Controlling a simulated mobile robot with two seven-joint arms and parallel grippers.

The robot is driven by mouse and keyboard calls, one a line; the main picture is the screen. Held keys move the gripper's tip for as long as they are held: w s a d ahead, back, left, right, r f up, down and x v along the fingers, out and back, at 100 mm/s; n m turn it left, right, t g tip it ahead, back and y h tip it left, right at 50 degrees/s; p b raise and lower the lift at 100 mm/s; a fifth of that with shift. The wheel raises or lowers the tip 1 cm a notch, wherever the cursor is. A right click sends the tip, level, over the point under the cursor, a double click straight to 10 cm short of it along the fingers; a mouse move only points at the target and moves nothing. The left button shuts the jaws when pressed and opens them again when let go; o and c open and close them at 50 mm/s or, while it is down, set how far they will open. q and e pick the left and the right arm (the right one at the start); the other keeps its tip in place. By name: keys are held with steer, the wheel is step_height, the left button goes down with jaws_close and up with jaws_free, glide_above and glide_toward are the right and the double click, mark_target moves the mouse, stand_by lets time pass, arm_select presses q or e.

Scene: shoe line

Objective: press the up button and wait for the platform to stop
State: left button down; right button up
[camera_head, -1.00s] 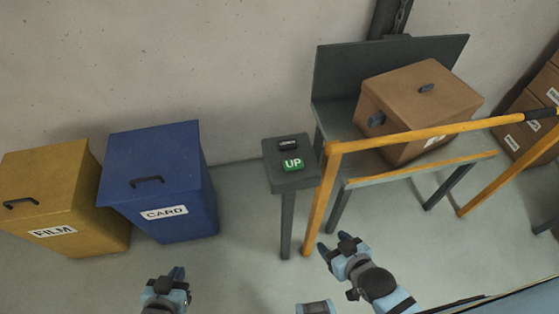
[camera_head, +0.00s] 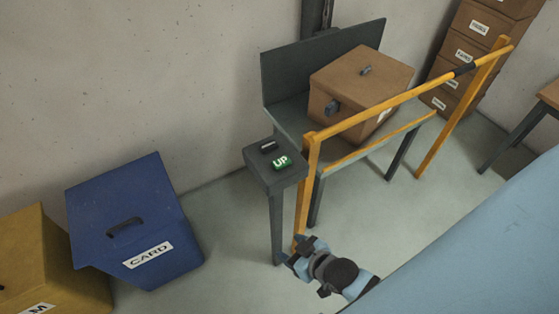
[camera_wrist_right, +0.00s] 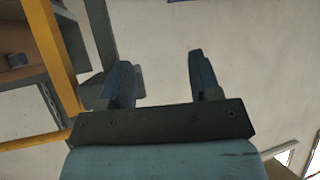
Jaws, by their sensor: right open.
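The green UP button (camera_head: 283,162) sits on top of a dark grey pedestal (camera_head: 277,226) in the head view, with a dark button (camera_head: 268,146) behind it. The platform (camera_head: 285,103) is a dark grey table-like stand with a back panel, to the right of the pedestal. A brown box (camera_head: 358,82) rests on it. My right gripper (camera_head: 292,251) is low in front of the pedestal's post, below the button and apart from it. In the right wrist view my right gripper (camera_wrist_right: 160,75) is open and empty. My left gripper is out of view.
A yellow rail (camera_head: 385,106) stands in front of the platform, its near post close to the pedestal. A blue CARD bin (camera_head: 135,215) and a yellow bin (camera_head: 50,262) stand left. Stacked brown boxes (camera_head: 470,50) stand at the back right. Floor between bin and pedestal is clear.

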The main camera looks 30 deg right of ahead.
steer(key=shift+d, duration=0.1)
steer(key=shift+d, duration=0.1)
steer(key=shift+c, duration=0.7)
steer(key=c, duration=0.4)
jaws_close()
stand_by(0.4)
